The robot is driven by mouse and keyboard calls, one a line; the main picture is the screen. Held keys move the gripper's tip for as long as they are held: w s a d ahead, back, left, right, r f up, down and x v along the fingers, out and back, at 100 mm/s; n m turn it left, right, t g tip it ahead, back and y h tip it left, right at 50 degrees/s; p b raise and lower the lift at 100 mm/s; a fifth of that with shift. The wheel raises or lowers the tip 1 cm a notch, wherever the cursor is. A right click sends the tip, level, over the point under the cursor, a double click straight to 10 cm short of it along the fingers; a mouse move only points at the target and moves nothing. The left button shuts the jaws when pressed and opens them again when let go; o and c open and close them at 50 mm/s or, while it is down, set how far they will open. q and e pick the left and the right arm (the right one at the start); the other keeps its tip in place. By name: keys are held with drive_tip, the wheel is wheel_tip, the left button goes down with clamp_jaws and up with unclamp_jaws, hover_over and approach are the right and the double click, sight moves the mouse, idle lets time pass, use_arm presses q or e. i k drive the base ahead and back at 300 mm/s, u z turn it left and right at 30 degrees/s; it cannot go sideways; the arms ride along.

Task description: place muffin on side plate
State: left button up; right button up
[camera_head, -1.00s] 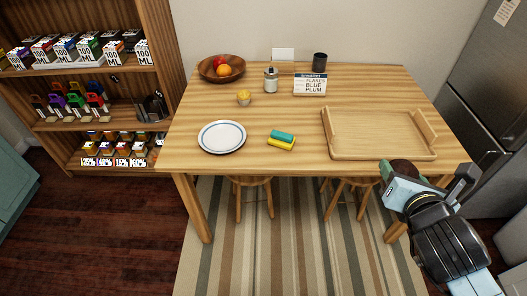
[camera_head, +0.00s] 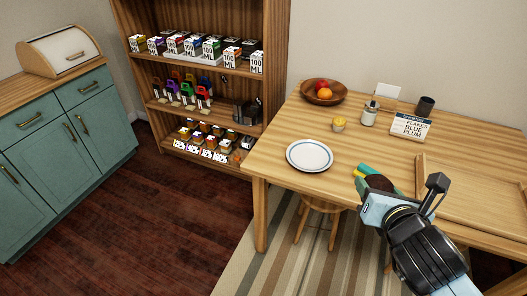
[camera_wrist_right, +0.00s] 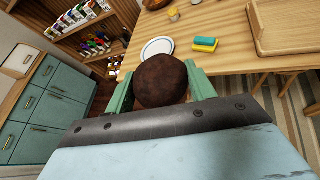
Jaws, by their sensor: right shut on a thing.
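My right gripper (camera_head: 401,199) is in the lower right of the head view, in front of the table's near edge. It is shut on a dark brown muffin (camera_wrist_right: 162,81), which sits between the two green fingers in the right wrist view. In the head view the muffin (camera_head: 379,183) shows only in part, behind the gripper. The side plate (camera_head: 309,156), white with a blue ring, lies empty on the table near its left end. It also shows in the right wrist view (camera_wrist_right: 157,47), just beyond the muffin. My left gripper is not in view.
On the wooden table (camera_head: 281,135) are a fruit bowl (camera_head: 313,98), a small yellow cupcake-like item (camera_head: 339,124), a jar (camera_head: 369,116), a sign box (camera_head: 410,127), a dark cup (camera_head: 425,105), sponges (camera_head: 375,171) and a wooden tray (camera_head: 470,205). Shelves (camera_head: 275,60) stand left; a stool (camera_head: 320,215) is below.

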sight(309, 157)
drive_tip(key=u, duration=0.4)
drive_tip(key=i, duration=1)
